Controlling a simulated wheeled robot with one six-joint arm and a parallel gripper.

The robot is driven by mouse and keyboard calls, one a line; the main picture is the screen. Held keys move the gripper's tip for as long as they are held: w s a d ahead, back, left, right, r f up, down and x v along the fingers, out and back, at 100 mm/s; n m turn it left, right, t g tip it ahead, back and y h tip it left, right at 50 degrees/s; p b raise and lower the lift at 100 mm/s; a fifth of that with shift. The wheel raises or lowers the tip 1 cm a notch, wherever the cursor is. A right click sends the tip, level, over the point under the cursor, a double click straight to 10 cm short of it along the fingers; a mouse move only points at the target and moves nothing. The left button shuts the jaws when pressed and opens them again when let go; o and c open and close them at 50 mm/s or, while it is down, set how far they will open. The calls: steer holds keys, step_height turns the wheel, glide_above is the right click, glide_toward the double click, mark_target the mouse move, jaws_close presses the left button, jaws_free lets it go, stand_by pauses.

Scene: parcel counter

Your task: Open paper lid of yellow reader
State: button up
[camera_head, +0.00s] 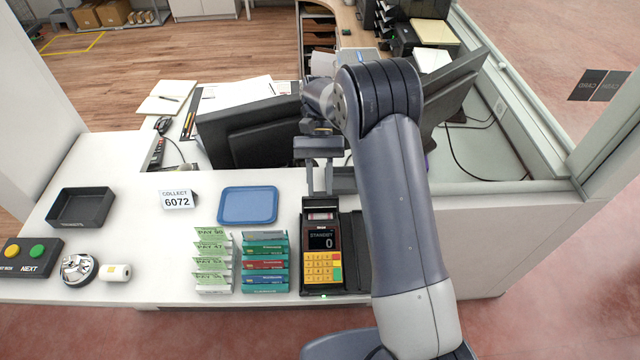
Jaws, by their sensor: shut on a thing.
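The yellow reader (322,262) stands on the white counter, with a yellow keypad and a dark screen that reads STANDBY 0. At its far end, a small bay with a white and red part (320,216) shows. The dark paper lid (319,203) is at that far end, just below my fingertips; its exact angle is hard to tell. My gripper (319,190) points down over the far end of the reader, its two fingers close around the lid's edge. The contact itself is small and partly hidden.
A dark tray (357,262) adjoins the reader on the right, partly behind my arm. Card racks (264,262) stand close on its left. A blue tray (248,205), a COLLECT 6072 sign (177,200) and a black tray (80,208) lie further left. Monitors stand behind.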

steer(key=shift+w+f+g, duration=0.1)
steer(key=shift+w+g, duration=0.1)
steer(key=shift+g, duration=0.2)
steer(key=o, duration=1)
